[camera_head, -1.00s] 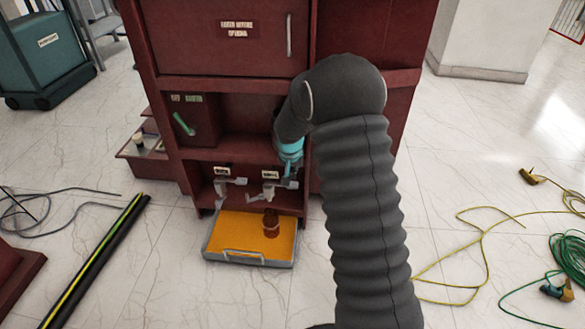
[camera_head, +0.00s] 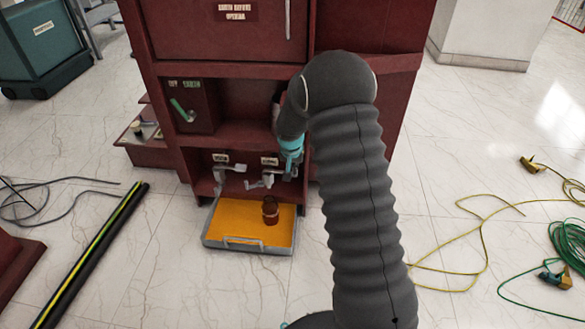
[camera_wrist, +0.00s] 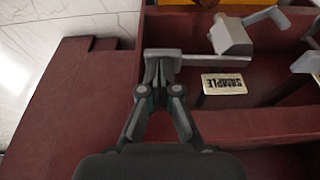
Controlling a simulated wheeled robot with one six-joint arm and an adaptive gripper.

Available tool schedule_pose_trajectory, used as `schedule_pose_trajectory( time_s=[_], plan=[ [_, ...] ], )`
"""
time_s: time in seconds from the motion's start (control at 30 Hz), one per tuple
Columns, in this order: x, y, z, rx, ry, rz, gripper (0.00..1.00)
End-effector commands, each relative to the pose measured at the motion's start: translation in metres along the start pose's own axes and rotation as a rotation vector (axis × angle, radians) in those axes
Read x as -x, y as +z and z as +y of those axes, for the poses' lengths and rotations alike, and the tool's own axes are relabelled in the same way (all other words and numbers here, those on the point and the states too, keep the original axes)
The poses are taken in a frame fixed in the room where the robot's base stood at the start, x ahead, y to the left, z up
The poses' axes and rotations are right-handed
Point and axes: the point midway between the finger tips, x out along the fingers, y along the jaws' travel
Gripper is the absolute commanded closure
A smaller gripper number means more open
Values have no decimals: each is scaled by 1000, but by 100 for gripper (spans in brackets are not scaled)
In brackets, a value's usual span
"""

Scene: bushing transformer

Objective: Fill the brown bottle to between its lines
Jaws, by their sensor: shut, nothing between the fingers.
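The brown bottle (camera_head: 270,211) stands upright on the yellow floor of a shallow grey-edged tray (camera_head: 212,238). It is below the right-hand grey tap (camera_head: 264,181). Its lines and liquid level are too small to make out. A left grey tap (camera_head: 228,170) sits beside the right one. My gripper (camera_head: 291,175) is just right of the right-hand tap, partly hidden by my arm. In the wrist view my gripper (camera_wrist: 160,68) is shut and empty, beside a tap (camera_wrist: 230,36) and an upside-down SAMPLE label (camera_wrist: 224,84). Contact with the tap cannot be told.
The dark red cabinet (camera_head: 235,45) surrounds the taps, with a green handle (camera_head: 183,110) upper left. A black pole with a yellow stripe (camera_head: 90,255) lies on the floor at left. Yellow and green cables (camera_head: 567,245) lie at right. Floor before the tray is clear.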

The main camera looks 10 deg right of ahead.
Motion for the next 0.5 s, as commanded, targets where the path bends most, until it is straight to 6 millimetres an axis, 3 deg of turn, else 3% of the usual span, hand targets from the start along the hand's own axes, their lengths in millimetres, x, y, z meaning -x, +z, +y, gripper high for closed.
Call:
schedule_pose_trajectory(
  time_s=[0.23,0.5],
  plan=[
    [-32,10,5,-1,0,0,100],
    [-37,11,5,-1,0,-2,100]
  ],
)
